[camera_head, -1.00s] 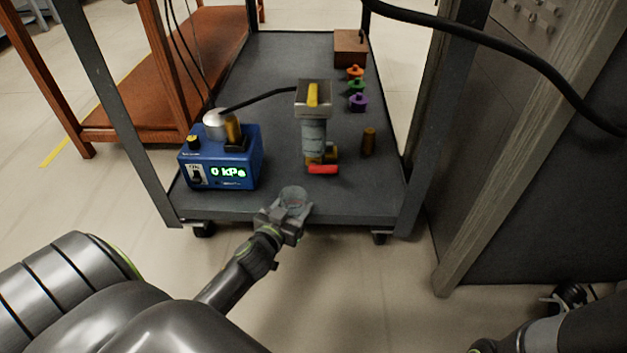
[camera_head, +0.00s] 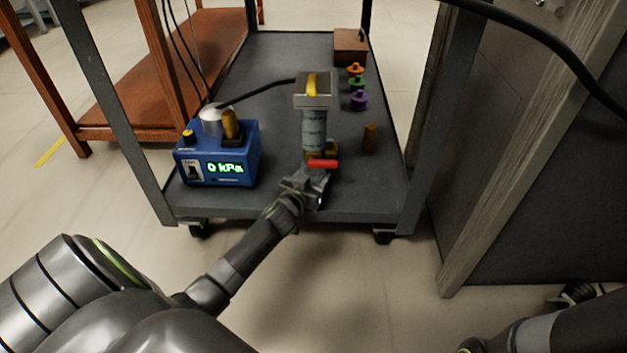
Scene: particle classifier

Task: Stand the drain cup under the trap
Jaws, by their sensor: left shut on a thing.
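The trap (camera_head: 313,130) is a clear upright cylinder under a square metal head with a yellow strip. A brass valve with a red handle (camera_head: 323,164) is at its lower end. My left gripper (camera_head: 316,178) is right at the trap's foot, just in front of and below the red handle. It is shut on the drain cup, a small clear cup that the gripper and valve now hide almost wholly. I cannot tell whether the cup touches the shelf or is directly under the valve.
A blue pump box (camera_head: 218,155) reading 0 kPa stands left on the grey cart shelf (camera_head: 265,95). A brass cylinder (camera_head: 370,138) stands right of the trap. Orange, green and purple (camera_head: 359,101) knobbed pieces and a brown box (camera_head: 350,47) are farther back. Cart posts flank the shelf.

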